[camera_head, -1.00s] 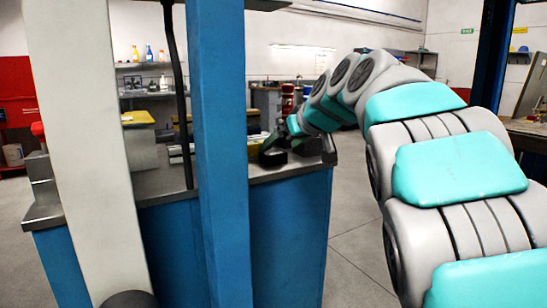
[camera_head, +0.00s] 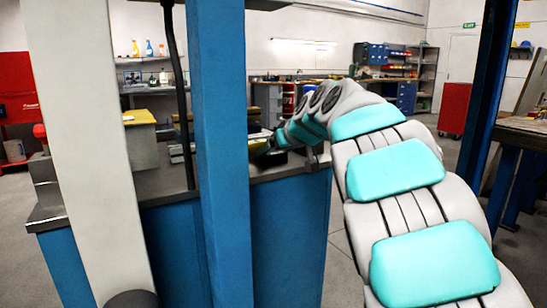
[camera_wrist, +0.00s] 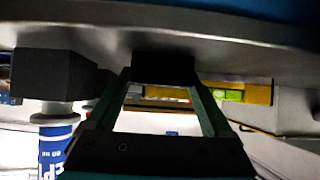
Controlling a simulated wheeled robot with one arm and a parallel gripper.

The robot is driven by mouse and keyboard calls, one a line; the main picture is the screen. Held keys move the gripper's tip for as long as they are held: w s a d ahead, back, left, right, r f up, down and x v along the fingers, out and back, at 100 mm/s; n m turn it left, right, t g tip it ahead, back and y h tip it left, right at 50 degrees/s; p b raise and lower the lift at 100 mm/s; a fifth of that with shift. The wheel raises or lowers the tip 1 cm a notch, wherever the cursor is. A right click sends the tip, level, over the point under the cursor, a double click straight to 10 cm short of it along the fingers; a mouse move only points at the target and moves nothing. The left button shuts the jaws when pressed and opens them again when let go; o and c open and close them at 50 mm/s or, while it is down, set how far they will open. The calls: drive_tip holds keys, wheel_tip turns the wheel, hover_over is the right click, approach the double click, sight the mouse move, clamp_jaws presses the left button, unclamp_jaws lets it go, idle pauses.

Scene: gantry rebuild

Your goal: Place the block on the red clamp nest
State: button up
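In the wrist view, the two green fingers of my gripper (camera_wrist: 162,88) reach up to either side of a dark, square-faced block (camera_wrist: 163,67). The block lies against or very near the grey bench surface. I cannot tell whether the fingers press on it or only stand around it. A larger dark box-shaped piece (camera_wrist: 55,74) sits to the left of the fingers.
The blue post (camera_head: 219,150) and a pale slanted column (camera_head: 92,150) cut across the head view. A yellow-topped box (camera_head: 140,140) stands on the bench to the left. A yellow strip (camera_wrist: 245,92) and a blue-labelled cylinder (camera_wrist: 55,145) show in the wrist view. Open floor lies right of the bench.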

clamp_jaws()
idle(0.5)
